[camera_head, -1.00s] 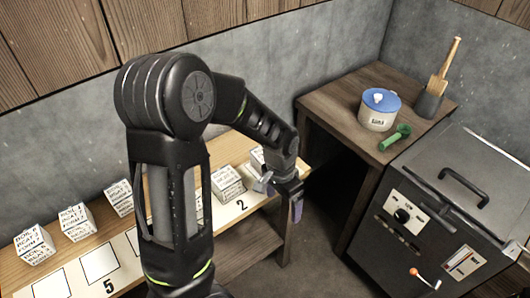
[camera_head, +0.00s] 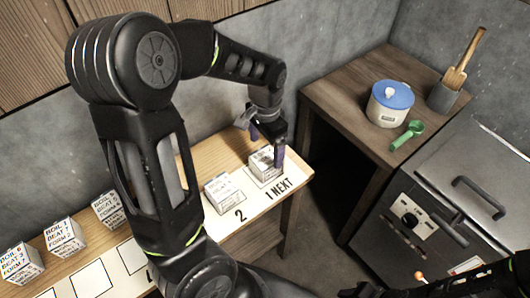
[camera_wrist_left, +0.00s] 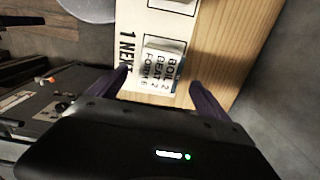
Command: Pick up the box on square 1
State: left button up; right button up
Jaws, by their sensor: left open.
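The box (camera_head: 261,161) on square 1 (camera_head: 277,184) is small and white with dark print, and stands near the bench's right end. In the left wrist view the box (camera_wrist_left: 160,67) shows its printed face, with BOIL, BEAT and FORM lines. My left gripper (camera_head: 267,147) is open, with its purple fingers around the box in the head view. In the wrist view the gripper (camera_wrist_left: 160,88) has a finger either side of the box, with gaps. Whether a finger touches it, I cannot tell. My right gripper (camera_head: 362,291) is a dark shape at the bottom edge.
Another box (camera_head: 222,193) stands by square 2, close to the left. Several more boxes stand farther left along the wooden bench (camera_head: 293,196). A side table (camera_head: 340,97) holds a blue-lidded pot (camera_head: 388,108), a green scoop (camera_head: 408,134) and a holder. A grey machine (camera_head: 440,215) stands at right.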

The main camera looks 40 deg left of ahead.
aim_at(265, 163)
pick_arm(q)
jog(key=shift+s+d+r, duration=0.15)
jog(key=shift+s+d, duration=0.05)
jog(key=shift+s, duration=0.05)
jog(key=shift+w+a+f, duration=0.1)
jog(key=shift+f, duration=1.3)
notch_tip(265, 163, down, 5)
jog(key=shift+a+f+p, duration=0.1)
jog(key=shift+a+p, duration=0.05)
jog(key=shift+p, duration=0.55)
jog(key=shift+c, duration=0.2)
jog(key=c, duration=1.6)
notch_tip(265, 163, up, 10)
jog(key=shift+r+b, duration=0.1)
jog(key=shift+b, duration=0.4)
